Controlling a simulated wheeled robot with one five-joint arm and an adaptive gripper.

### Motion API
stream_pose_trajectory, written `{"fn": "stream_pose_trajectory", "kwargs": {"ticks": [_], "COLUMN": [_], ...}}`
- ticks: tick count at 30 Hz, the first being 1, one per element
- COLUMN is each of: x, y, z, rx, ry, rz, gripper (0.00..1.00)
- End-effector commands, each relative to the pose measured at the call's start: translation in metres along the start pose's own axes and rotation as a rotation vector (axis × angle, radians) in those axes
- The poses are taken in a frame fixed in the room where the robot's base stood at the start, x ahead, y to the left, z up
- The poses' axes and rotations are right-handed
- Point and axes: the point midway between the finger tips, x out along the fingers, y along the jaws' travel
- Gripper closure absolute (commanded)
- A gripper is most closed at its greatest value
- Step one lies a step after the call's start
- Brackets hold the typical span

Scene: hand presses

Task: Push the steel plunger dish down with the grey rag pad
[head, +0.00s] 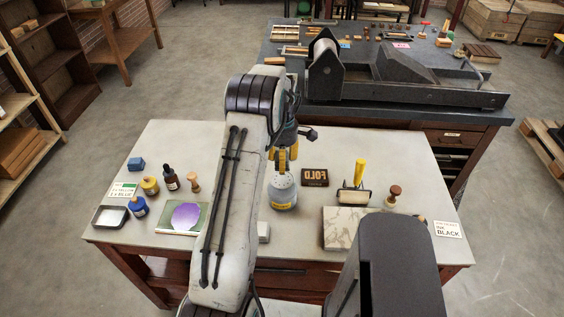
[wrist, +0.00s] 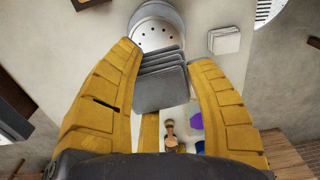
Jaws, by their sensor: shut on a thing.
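The steel plunger dish (head: 283,186) is a round, silvery dish on a can with a yellow band, standing near the middle of the pale table. In the wrist view its holed face (wrist: 155,32) shows at the top, partly covered. My gripper (head: 283,163) is right above the dish, pointing down. In the wrist view the yellow fingers (wrist: 166,62) are shut on the grey rag pad (wrist: 161,88), a dark folded stack. The pad overlaps the dish's edge in that view; I cannot tell whether they touch. In the head view the pad is not clearly visible.
A dark FOLIO block (head: 315,177), a yellow-handled roller (head: 358,175) and a marble slab (head: 349,229) stand to the right. A purple-inked plate (head: 185,216) and several bottles are at left. A pale block (head: 263,232) lies in front of the dish.

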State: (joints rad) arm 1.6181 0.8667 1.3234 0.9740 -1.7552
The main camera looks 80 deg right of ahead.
Motion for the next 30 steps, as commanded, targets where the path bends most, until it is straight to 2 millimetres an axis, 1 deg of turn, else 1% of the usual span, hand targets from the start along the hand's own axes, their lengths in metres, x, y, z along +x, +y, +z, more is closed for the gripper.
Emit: {"fn": "stream_pose_trajectory", "kwargs": {"ticks": [8,24,30], "x": [0.009,0.052,0.059], "y": [-0.001,0.0,0.001], "z": [0.0,0.0,0.0], "rx": [0.015,0.014,0.014], "ry": [0.001,0.001,0.0], "rz": [-0.003,-0.003,-0.002], "gripper": [0.79,0.79,0.79]}}
